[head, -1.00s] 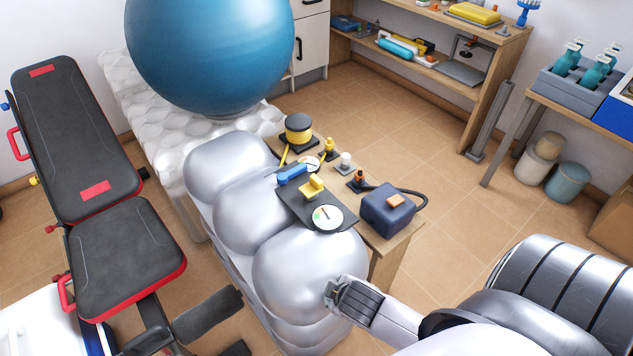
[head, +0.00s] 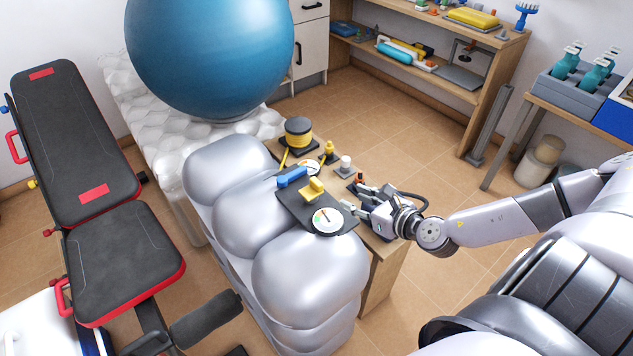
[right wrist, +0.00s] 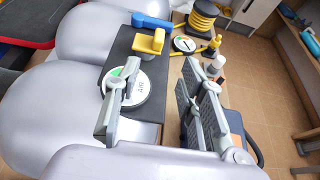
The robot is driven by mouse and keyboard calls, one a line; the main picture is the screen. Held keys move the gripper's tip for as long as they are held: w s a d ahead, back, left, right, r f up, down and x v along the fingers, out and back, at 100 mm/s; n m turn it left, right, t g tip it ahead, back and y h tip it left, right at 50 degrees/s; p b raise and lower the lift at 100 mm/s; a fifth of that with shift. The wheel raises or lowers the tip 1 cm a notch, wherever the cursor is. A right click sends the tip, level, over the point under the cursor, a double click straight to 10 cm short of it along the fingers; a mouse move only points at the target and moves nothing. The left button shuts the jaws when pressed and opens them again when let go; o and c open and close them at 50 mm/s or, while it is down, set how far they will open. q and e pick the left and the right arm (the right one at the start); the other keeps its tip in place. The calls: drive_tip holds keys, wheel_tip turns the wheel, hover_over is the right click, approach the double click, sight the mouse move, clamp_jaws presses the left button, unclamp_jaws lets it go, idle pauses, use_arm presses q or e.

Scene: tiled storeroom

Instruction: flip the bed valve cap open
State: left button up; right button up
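The likely bed valve cap is a white disc (head: 327,220) marked with a green patch and a dark pointer. It lies on a dark panel (head: 290,208) on top of the silver air bed (head: 310,275). In the right wrist view the disc (right wrist: 147,88) reads "AIR", and the left finger covers part of it. A yellow lever (head: 313,188) and a blue handle (head: 292,177) are on the same panel. My right gripper (head: 364,206) is open and empty, just right of the disc, its fingers spread in the right wrist view (right wrist: 158,88). Contact with the disc cannot be told.
Behind my right gripper, a dark blue box with a hose is mostly hidden on a small wooden table (head: 385,252). A yellow reel (head: 298,132), a round gauge (head: 309,167) and small fittings stand further back.

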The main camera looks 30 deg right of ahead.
sight(318, 182)
drive_tip(key=x, duration=1.7)
drive_tip(key=shift+w, duration=0.1)
drive_tip(key=shift+d, duration=0.1)
drive_tip(key=shift+c, duration=0.2)
clamp_jaws()
